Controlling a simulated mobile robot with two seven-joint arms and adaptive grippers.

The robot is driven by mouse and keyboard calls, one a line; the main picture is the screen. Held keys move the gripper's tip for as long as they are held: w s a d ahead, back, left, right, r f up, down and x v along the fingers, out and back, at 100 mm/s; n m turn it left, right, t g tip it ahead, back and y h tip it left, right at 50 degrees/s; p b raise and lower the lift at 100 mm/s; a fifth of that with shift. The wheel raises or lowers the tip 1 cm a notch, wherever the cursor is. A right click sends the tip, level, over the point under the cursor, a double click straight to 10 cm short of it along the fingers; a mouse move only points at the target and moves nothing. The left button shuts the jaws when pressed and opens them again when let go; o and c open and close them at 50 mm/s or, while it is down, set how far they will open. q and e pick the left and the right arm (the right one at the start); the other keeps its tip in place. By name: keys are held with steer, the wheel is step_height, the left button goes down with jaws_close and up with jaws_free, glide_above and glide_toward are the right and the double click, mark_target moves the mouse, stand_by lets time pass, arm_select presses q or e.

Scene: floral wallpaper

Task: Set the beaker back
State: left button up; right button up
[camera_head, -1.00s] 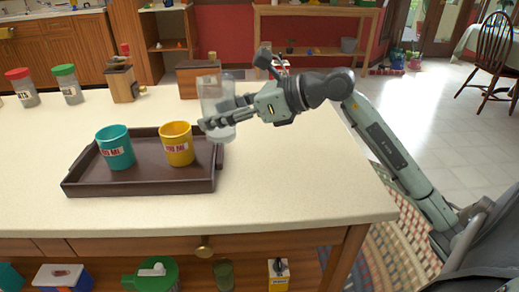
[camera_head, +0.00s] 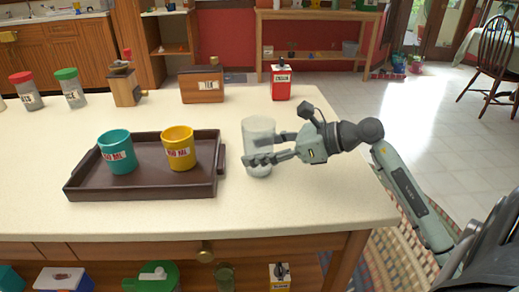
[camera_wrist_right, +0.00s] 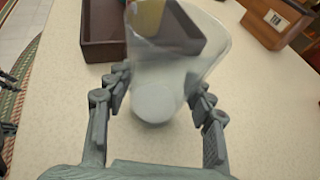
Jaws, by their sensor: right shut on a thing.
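A clear, frosted-looking beaker (camera_head: 258,134) stands upright at the countertop, to the right of the brown tray (camera_head: 140,193). Whether its base touches the counter I cannot tell for sure. My right gripper (camera_head: 268,149) is shut on the beaker, with its fingers on either side. In the right wrist view the beaker (camera_wrist_right: 158,70) sits between the two fingers (camera_wrist_right: 160,88), and the tray shows behind it. A teal cup (camera_head: 117,153) and a yellow cup (camera_head: 179,149) stand on the tray.
A red canister (camera_head: 281,84), a wooden tea box (camera_head: 202,87), a grinder (camera_head: 124,86) and two shakers (camera_head: 71,90) line the back of the counter (camera_head: 310,195). The counter is clear in front and to the right of the beaker.

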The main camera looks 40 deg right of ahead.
arm_select(q)
steer(key=shift+w+r, duration=0.1)
steer(key=shift+w, duration=0.05)
arm_select(e)
steer(key=shift+f, duration=0.1)
steer(key=o, duration=1.4)
arm_select(q)
steer(key=shift+w+d+r, duration=0.1)
steer(key=shift+w+r, duration=0.1)
steer(key=shift+r, duration=0.25)
steer(key=shift+s, duration=0.1)
arm_select(e)
steer(key=shift+r, duration=0.25)
steer(key=shift+s+d, duration=0.35)
steer(key=shift+s, duration=0.1)
arm_select(q)
step_height(320, 180, up, 3)
steer(key=shift+r+b, duration=0.1)
steer(key=shift+b, duration=0.8)
arm_select(e)
steer(key=v, duration=1.1)
